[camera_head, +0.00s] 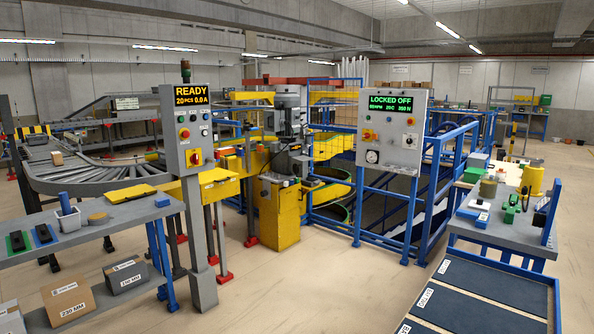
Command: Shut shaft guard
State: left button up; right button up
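A machine with a grey motor (290,120) on a yellow base cabinet (279,215) stands in the middle of the view. Dark round parts show at its middle, beside yellow conveyor framing. I cannot tell for sure which part is the shaft guard, or whether it is open. A grey control panel (392,150) with a green "LOCKED OFF" display stands to the right of the machine. Neither of my grippers is in view.
A grey "READY" control post (195,200) stands left of the machine. A left bench (120,212) and a right bench (500,232) hold tools and small parts. Blue railings (432,190) enclose the area behind the panel. The floor (300,290) in front is clear.

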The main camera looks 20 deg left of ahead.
aim_at(299, 165)
jog(key=j+u, duration=0.15)
jog(key=u, duration=0.45)
jog(key=i+j+u, duration=0.1)
jog(key=j, duration=0.4)
jog(key=i+j+u, duration=0.15)
jog(key=i+j, duration=0.15)
jog(key=j, duration=0.15)
jog(key=i+j+u, duration=0.1)
jog(key=i+j, duration=0.15)
jog(key=j, duration=0.15)
jog(key=i+j+u, duration=0.15)
jog(key=j, duration=0.3)
jog(key=i+j+z, duration=0.1)
jog(key=i+z, duration=0.25)
jog(key=i, duration=0.15)
jog(key=i+j+z, duration=0.35)
jog(key=i, duration=0.15)
jog(key=i+l+z, duration=0.15)
jog(key=i+z, duration=0.2)
jog(key=i, duration=0.2)
jog(key=i+z, duration=0.35)
jog(key=i, duration=0.2)
jog(key=i+j+u, duration=0.1)
jog(key=i+u, duration=0.3)
jog(key=i, duration=0.5)
jog(key=i+l+u, duration=0.2)
jog(key=i+u, duration=0.2)
jog(key=i, duration=0.45)
